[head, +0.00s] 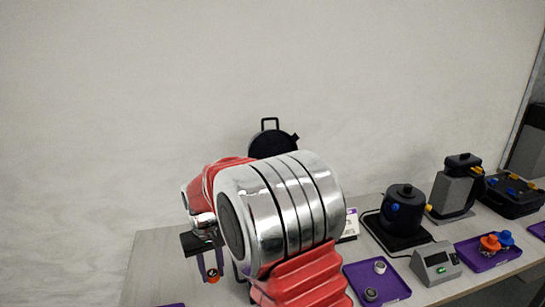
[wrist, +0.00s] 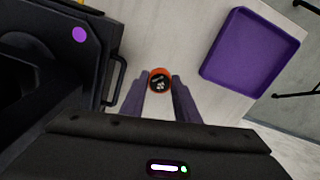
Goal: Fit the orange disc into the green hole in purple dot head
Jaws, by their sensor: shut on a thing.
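My gripper (wrist: 160,86) is shut on the orange disc (wrist: 160,73), a round piece with an orange rim and a dark face with pale marks, between its two purple fingers. In the head view my gripper (head: 211,268) hangs left of my arm, with the disc (head: 213,280) low between the fingers. The purple dot head (wrist: 62,75) is a black housing with a purple dot and a side handle, at the left of the wrist view, apart from the disc. A black round body with a handle (head: 270,139) shows behind my arm. I see no green hole.
An empty purple tray (wrist: 248,52) lies right in the wrist view. In the head view, a purple tray (head: 398,287) holds grey pieces; another (head: 467,249) holds orange and blue pieces. A black pot-like head (head: 403,212) and a grey box (head: 437,262) stand on the table.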

